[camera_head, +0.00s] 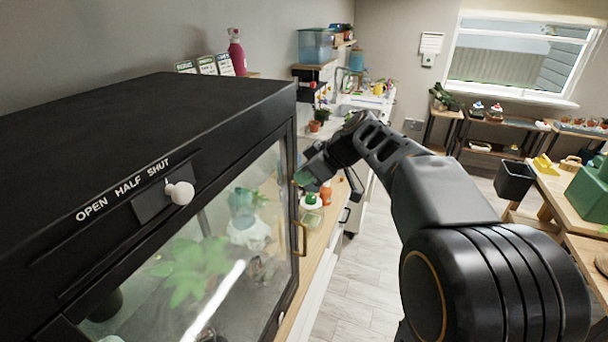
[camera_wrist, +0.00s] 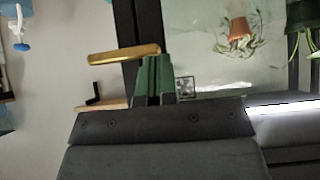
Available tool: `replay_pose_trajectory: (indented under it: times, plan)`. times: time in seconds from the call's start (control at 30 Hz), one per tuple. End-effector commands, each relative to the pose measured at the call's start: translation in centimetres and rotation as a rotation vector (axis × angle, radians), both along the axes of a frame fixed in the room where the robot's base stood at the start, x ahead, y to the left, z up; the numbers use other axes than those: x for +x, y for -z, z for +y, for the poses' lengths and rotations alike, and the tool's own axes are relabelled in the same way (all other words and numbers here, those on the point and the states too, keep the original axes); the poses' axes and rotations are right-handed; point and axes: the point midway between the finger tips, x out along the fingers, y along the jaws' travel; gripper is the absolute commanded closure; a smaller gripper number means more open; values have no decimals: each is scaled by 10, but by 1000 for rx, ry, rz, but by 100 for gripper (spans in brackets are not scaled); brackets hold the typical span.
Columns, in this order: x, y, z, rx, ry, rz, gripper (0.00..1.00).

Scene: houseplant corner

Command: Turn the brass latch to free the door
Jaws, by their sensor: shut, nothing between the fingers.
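The brass latch (camera_wrist: 120,55) shows in the wrist view as a bar lying nearly level across the dark door frame (camera_wrist: 148,22). My gripper (camera_wrist: 154,62) has its green fingers together with nothing between them. Its tips are at the right end of the latch; I cannot tell whether they touch it. In the head view my gripper (camera_head: 302,178) is beside the upper right edge of the black cabinet's glass door (camera_head: 215,262), and the latch is hard to make out there. The door looks closed. A brass handle (camera_head: 303,240) is lower on its right side.
A white knob (camera_head: 180,192) sits on the cabinet front under the words OPEN, HALF and SHUT. Plants show behind the glass. A bottle with a green top (camera_head: 311,212) stands on the counter beyond my gripper. Bare floor (camera_head: 365,270) lies right of the counter.

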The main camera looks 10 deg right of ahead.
Motion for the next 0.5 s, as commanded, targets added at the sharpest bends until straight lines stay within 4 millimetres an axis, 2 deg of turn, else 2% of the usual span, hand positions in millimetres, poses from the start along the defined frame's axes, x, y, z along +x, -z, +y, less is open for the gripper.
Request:
replay_pose_trajectory:
  times: [0.5]
  plan:
    - [-2, 5, 1, -38, 1, -54, 100]
